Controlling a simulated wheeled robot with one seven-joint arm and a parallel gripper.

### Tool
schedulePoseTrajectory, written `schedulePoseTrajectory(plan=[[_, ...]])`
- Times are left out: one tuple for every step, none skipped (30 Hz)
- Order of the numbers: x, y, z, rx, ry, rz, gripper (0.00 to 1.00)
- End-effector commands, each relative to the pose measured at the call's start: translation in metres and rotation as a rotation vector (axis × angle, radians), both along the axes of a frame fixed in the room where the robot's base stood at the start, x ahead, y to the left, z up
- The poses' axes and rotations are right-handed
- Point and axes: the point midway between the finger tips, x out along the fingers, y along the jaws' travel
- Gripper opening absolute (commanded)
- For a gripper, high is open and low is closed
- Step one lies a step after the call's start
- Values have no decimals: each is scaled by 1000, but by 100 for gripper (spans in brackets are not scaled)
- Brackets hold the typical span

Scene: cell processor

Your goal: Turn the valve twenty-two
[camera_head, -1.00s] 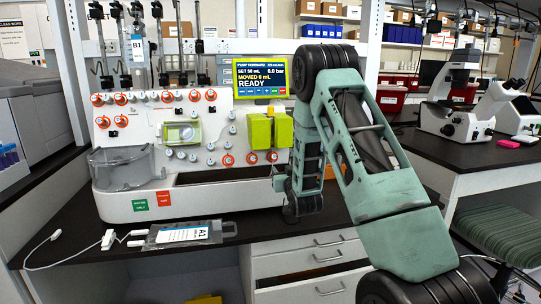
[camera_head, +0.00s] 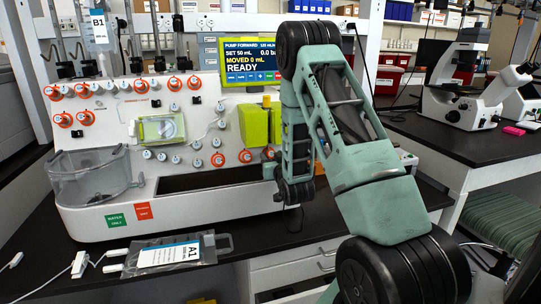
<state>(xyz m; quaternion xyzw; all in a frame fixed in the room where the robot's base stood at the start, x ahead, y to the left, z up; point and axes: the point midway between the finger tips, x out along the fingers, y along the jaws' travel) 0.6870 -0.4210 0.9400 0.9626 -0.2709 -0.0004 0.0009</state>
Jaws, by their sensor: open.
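The white cell processor (camera_head: 180,205) stands on the dark bench, with several valves on its front panel. Some valves have orange rings, such as this upper one (camera_head: 174,84) and this lower one (camera_head: 245,156); others are plain grey-white (camera_head: 197,163). Their numbers are too small to read, so I cannot tell which is valve twenty-two. My gripper (camera_head: 269,168) is at the lower right of the panel, close to an orange-ringed valve (camera_head: 268,153). It looks open and empty, but its fingertips are small and partly hidden. I cannot tell whether it touches anything.
A yellow-green block (camera_head: 256,126) sticks out from the panel above my gripper. The pump screen (camera_head: 251,62) reads READY. A clear tray (camera_head: 92,176) is at the left of the processor. A bag labelled A1 (camera_head: 180,252) lies on the bench in front. Microscopes (camera_head: 460,92) stand at right.

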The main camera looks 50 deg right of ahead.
Motion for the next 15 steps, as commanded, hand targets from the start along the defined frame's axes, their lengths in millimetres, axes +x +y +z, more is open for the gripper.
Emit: schedulePoseTrajectory(plan=[[0,0,0,0,0,0,46],[0,0,0,0,0,0,46],[0,0,0,0,0,0,46],[0,0,0,0,0,0,46],[0,0,0,0,0,0,46],[0,0,0,0,0,0,43],[0,0,0,0,0,0,35],[0,0,0,0,0,0,27],[0,0,0,0,0,0,15],[0,0,0,0,0,0,7],[0,0,0,0,0,0,1],[0,0,0,0,0,0,1],[0,0,0,0,0,0,1],[0,0,0,-1,1,0,1],[0,0,0,-6,4,3,1]])
